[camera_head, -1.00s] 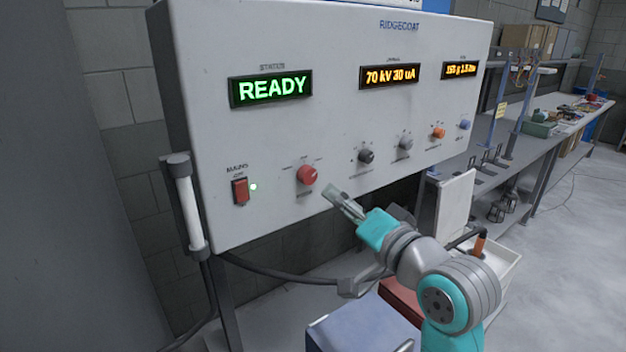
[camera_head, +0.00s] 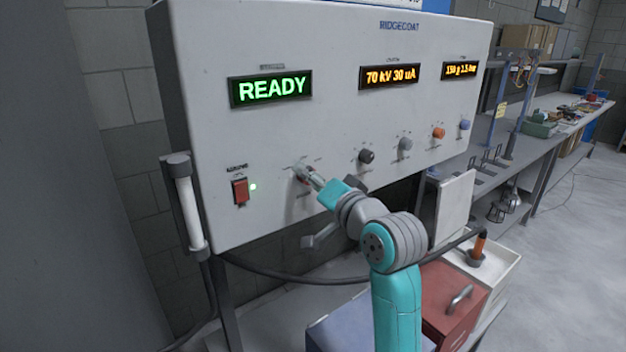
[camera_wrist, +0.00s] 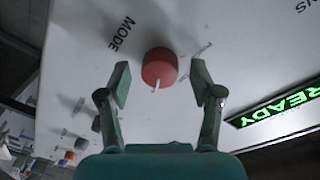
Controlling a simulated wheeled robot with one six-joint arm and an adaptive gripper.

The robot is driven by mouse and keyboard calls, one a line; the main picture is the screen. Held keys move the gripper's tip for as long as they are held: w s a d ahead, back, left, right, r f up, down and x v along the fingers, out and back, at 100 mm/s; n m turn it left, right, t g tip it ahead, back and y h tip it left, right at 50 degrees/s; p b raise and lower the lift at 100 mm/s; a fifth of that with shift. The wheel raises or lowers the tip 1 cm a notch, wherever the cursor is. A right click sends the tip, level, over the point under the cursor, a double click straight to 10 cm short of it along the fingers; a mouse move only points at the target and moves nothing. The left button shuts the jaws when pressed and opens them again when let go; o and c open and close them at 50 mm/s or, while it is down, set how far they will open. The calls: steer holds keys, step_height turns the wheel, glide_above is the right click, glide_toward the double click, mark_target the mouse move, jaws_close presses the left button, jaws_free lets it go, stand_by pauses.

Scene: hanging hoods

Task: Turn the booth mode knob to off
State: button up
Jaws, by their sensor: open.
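The red mode knob (camera_wrist: 159,67) shows in the wrist view beside the printed word MODE, with a pale pointer mark on its edge nearest my gripper. My gripper (camera_wrist: 159,84) is open, with one finger on each side of the knob and a visible gap to both. In the head view my gripper (camera_head: 303,174) is at the panel over the knob and hides most of it. The control panel (camera_head: 330,125) is light grey, and its status display (camera_head: 270,89) reads READY in green.
A dark knob (camera_head: 367,156), a grey knob (camera_head: 405,144), an orange knob (camera_head: 438,132) and a blue knob (camera_head: 464,125) are to the right. A red box (camera_head: 450,300) is below.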

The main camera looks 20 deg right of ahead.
steer(key=c, duration=1.1)
steer(key=shift+c, duration=0.2)
steer(key=shift+n, duration=0.4)
steer(key=n, duration=1.1)
steer(key=shift+f+t+y, duration=0.1)
steer(key=shift+t+y, duration=0.2)
steer(key=shift+y, duration=0.1)
steer(key=shift+n, duration=0.4)
